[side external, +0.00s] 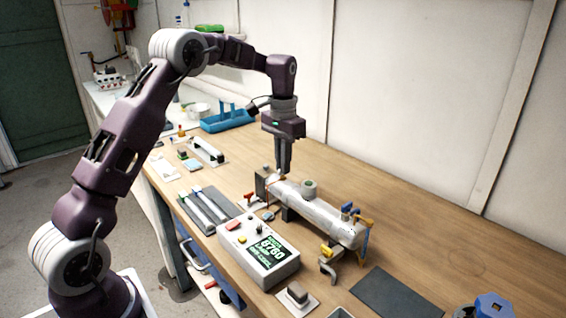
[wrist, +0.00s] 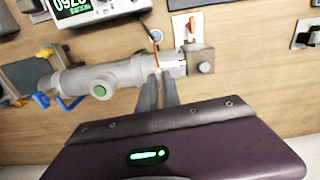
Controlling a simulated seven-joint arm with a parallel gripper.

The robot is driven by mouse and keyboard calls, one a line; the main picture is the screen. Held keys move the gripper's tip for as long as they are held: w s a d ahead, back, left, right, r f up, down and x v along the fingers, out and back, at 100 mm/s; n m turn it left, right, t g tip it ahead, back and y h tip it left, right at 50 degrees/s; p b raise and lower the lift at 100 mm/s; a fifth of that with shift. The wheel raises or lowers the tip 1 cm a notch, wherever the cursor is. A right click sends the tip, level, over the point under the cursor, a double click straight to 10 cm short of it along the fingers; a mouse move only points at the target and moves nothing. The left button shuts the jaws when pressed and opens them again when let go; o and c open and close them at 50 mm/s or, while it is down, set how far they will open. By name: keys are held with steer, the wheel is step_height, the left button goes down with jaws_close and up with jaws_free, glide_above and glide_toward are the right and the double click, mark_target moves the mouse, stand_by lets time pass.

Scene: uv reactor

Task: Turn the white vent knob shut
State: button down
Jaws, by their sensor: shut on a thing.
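The reactor is a pale metal cylinder (side external: 318,213) lying across stands on the bench; it also shows in the wrist view (wrist: 75,80). My gripper (side external: 282,172) points straight down at the reactor's far left end, beside a brown-grey block (side external: 262,184). In the wrist view my gripper's fingertips (wrist: 160,74) are close together at the end of the cylinder. They are shut on a small part there, which I take as the white vent knob; the fingers hide most of it, and its angle cannot be told. A round port with a green top (wrist: 103,90) stands apart from the fingers.
A control box with a green display (side external: 258,252) stands in front of the reactor. Blue and yellow handles (side external: 349,209) are at its near end. A red-handled valve (side external: 250,197) is close by my gripper. A dark mat (side external: 400,298) lies at right; the bench behind the reactor is clear.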

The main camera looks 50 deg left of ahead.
steer(key=shift+m, duration=0.4)
steer(key=c, duration=1.5)
jaws_free()
steer(key=shift+c, duration=0.2)
step_height(320, 180, up, 7)
steer(key=shift+r, duration=0.1)
